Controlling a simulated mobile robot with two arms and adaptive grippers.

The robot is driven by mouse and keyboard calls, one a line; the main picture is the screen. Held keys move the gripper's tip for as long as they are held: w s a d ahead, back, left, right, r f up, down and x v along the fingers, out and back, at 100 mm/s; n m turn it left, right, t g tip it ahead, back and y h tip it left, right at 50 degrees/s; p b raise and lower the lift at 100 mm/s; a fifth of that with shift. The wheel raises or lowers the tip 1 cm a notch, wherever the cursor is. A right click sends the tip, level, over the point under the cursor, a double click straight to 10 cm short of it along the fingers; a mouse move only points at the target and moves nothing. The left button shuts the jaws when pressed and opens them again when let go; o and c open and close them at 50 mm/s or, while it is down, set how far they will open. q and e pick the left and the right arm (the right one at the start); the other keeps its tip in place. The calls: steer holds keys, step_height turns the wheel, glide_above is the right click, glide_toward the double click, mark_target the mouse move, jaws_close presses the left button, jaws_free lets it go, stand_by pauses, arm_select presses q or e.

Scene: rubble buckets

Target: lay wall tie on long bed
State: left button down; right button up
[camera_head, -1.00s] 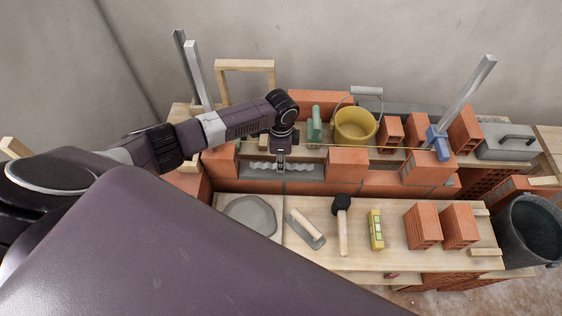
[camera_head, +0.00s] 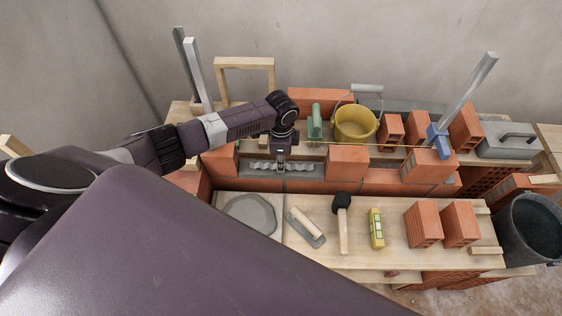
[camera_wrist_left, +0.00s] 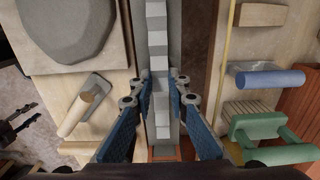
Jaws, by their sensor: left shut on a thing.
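The wall tie (camera_head: 262,166) is a wavy, pale metal strip. My left gripper (camera_head: 281,165) is shut on it, with blue finger pads pressing both sides in the left wrist view (camera_wrist_left: 160,97). The tie (camera_wrist_left: 157,48) runs lengthwise along the long bed (camera_head: 312,172), a grey strip on the brick wall between two end bricks. It is over or on the bed; I cannot tell whether it touches. A dark pronged shape at the left edge of the wrist view may be my right gripper (camera_wrist_left: 18,128); its jaws are unclear.
A brick (camera_head: 347,162) stands at the bed's right end, with a string line above the wall. Behind are a green-handled tool (camera_head: 314,124) and yellow bucket (camera_head: 354,125). The front board holds mortar (camera_head: 250,214), trowel (camera_head: 306,228), mallet (camera_head: 342,225), level (camera_head: 376,229) and bricks.

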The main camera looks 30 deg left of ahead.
arm_select(q)
steer(key=shift+f, duration=0.15)
steer(key=c, duration=1.8)
jaws_free()
steer(key=shift+o, duration=0.2)
step_height(320, 180, up, 12)
arm_select(e)
steer(key=shift+d, duration=0.1)
